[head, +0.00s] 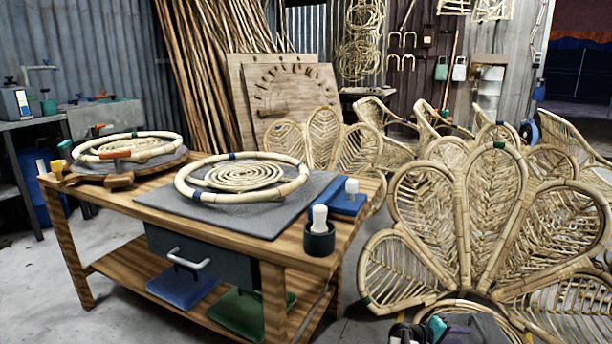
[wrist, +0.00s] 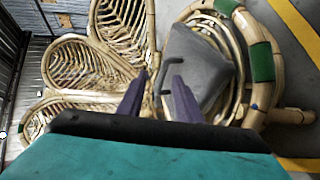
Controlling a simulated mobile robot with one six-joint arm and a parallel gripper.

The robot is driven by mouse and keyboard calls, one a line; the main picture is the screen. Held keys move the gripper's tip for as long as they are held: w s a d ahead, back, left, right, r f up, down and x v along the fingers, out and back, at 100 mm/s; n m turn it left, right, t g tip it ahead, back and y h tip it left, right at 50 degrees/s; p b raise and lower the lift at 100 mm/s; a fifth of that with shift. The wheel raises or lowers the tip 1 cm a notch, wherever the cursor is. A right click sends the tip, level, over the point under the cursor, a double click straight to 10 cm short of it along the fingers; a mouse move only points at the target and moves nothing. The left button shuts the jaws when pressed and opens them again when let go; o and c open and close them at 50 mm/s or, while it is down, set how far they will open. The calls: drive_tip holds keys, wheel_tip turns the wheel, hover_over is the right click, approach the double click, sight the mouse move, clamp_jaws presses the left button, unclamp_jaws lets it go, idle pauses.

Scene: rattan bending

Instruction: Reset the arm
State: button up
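My gripper (wrist: 160,80) shows in the wrist view with its two purple fingers apart and nothing visible between the tips. It is above a rattan chair with petal-shaped back panels (wrist: 112,35). A grey item with a dark handle (wrist: 198,62) sits beyond the right finger, on the chair's ring-shaped seat; I cannot tell what it is. In the head view, dark and teal parts of my arm's end show at the bottom edge, in front of the large petal-backed chair (head: 497,205). The fingers cannot be made out there.
A wooden workbench (head: 150,205) stands left of the chair. It bears a rattan coil ring (head: 243,178) on a grey mat (head: 300,213), another ring (head: 125,146), a black cup (head: 319,238) and a blue block (head: 346,204). More rattan chairs (head: 310,137) crowd behind. Floor shows at lower left.

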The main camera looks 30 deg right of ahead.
drive_tip(key=w+a+r+n+t+y+p, duration=0.1)
drive_tip(key=w+a+p, duration=0.35)
drive_tip(key=a, duration=0.25)
drive_tip(key=w+a+r+n+t+p, duration=0.1)
drive_tip(key=w+a+p, duration=0.2)
drive_tip(key=a+p, duration=0.3)
drive_tip(key=a+n+y+p, duration=0.1)
drive_tip(key=a+y+p, duration=0.2)
drive_tip(key=a+p, duration=0.95)
drive_tip(key=s+a+r+g+y+p, duration=0.1)
drive_tip(key=s+a, duration=0.5)
drive_tip(key=a, duration=0.6)
drive_tip(key=s+a+r+g+y+p, duration=0.1)
drive_tip(key=s+a+y, duration=0.4)
drive_tip(key=a, duration=0.8)
drive_tip(key=s+a+r+g+y+p, duration=0.1)
drive_tip(key=s+a+g+y+p, duration=0.1)
drive_tip(key=s+a+p, duration=0.3)
drive_tip(key=s+a+y, duration=0.1)
drive_tip(key=s+a, duration=0.3)
drive_tip(key=a, duration=0.3)
drive_tip(key=shift+s+a+r+g, duration=0.2)
drive_tip(key=shift+r+g, duration=0.1)
drive_tip(key=shift+r, duration=0.1)
drive_tip(key=shift+d, duration=0.15)
